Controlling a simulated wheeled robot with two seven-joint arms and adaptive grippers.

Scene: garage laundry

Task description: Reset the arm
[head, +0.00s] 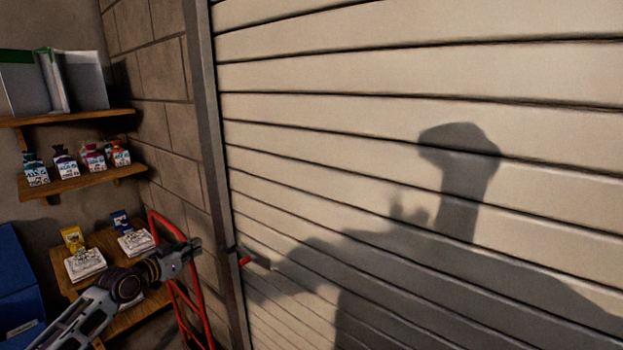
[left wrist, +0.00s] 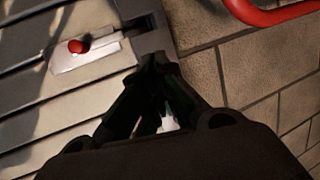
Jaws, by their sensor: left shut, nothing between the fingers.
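My left arm comes in from the lower left in the head view, and its gripper (head: 190,250) is in front of the block wall beside the garage door. The gripper is shut and empty. In the left wrist view the dark fingers (left wrist: 155,75) come together near the picture's middle. The handle also shows in the left wrist view (left wrist: 78,46). My right gripper is not in view.
The slatted garage door (head: 400,150) fills the right side, with my shadow on it. A red hand truck (head: 188,300) stands against the wall by the gripper. A blue bin (head: 15,280) is at far left.

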